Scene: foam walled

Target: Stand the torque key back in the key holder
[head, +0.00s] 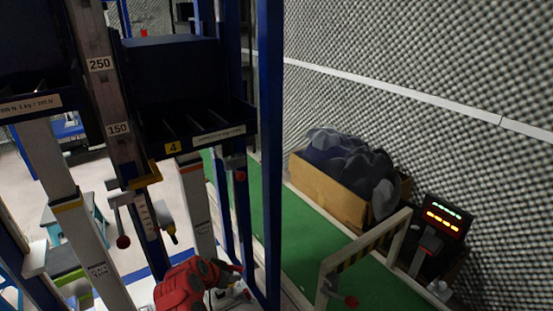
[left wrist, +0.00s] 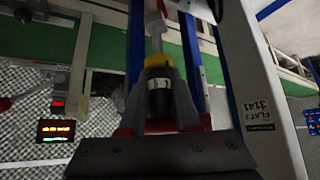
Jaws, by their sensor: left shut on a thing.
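My left gripper (left wrist: 162,126) is shut on the torque key (left wrist: 159,88) in the left wrist view. The key has a black grip, a yellow collar and a pale grey shaft pointing away from the gripper. In the head view my red left gripper (head: 200,274) is low in the picture, in front of the blue and grey frame. I cannot clearly make out the key there. I cannot tell which part is the key holder. My right gripper is not in view.
A wooden crate (head: 330,197) with dark bags and a lit display (head: 443,215) stand further right by the foam wall. Green floor (head: 295,245) lies between.

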